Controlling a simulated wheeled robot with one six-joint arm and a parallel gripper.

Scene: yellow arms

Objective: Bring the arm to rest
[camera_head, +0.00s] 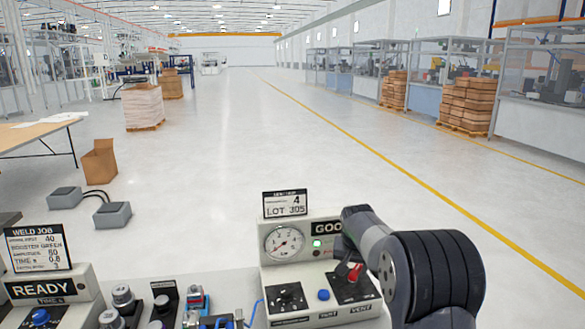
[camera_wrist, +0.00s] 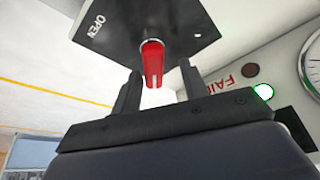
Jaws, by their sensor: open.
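My arm reaches in from the right in the head view, its dark wrist bent over the right side of a control box (camera_head: 330,235). In the wrist view my gripper (camera_wrist: 158,90) is open, its two dark fingers apart. A red lever (camera_wrist: 152,62) on a black plate marked OPEN (camera_wrist: 115,25) shows between and beyond the fingers. I cannot tell whether the fingers touch it. The red lever also shows in the head view (camera_head: 355,272), close to my wrist.
The box has a gauge (camera_head: 284,243), a lit green lamp (camera_head: 317,244) and a blue button (camera_head: 323,295). A READY box (camera_head: 45,290) and several small fixtures stand left of it. Beyond the bench, the floor is open around a cardboard box (camera_head: 99,162) and grey pedals (camera_head: 112,215).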

